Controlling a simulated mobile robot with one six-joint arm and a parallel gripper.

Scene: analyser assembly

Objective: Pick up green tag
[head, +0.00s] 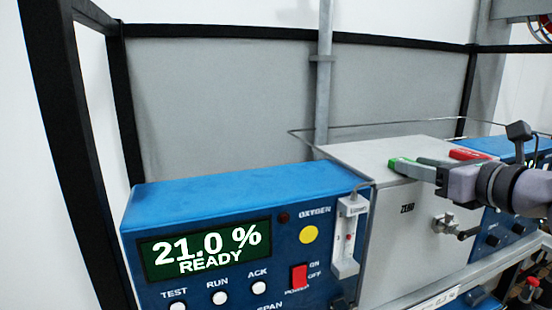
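The green tag (408,169) lies on or just above the top of the grey box marked ZERO, near its front edge. My gripper (426,167) reaches in from the right, low over the box top. A dark finger shows just behind the green tag, and the gripper body is at the tag's right end. Whether the fingers touch or hold the tag cannot be told from this view. A red tag (469,154) lies farther back on the right, behind my gripper and partly hidden by it.
The grey ZERO box (385,240) stands between a blue oxygen analyser (245,205) reading 21.0 % READY and another blue unit (500,228) at right. A thin pipe (395,124) runs behind the box top. A vertical grey pipe (324,75) stands behind.

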